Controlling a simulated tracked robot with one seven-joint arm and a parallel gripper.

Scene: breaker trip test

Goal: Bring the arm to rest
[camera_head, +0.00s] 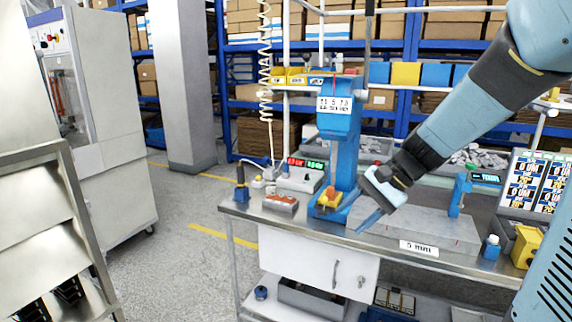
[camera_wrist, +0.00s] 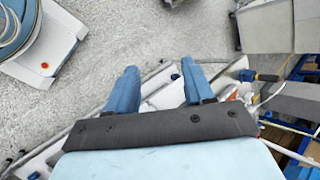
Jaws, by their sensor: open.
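My arm reaches in from the upper right of the head view, angled down to the left over the workbench. My gripper (camera_head: 372,207) hangs above the bench, in front of and to the right of the blue test stand (camera_head: 338,150). In the wrist view my gripper (camera_wrist: 158,66) shows two blue fingers set well apart, with nothing between them. Grey floor and a bench edge show beyond the fingers.
The metal workbench (camera_head: 300,222) carries a red-and-grey block (camera_head: 281,203), a digital meter (camera_head: 301,174), a grey plate labelled 5 mm (camera_head: 440,226) and a yellow box (camera_head: 526,246). A grey cabinet (camera_head: 100,130) stands left. Floor between is clear.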

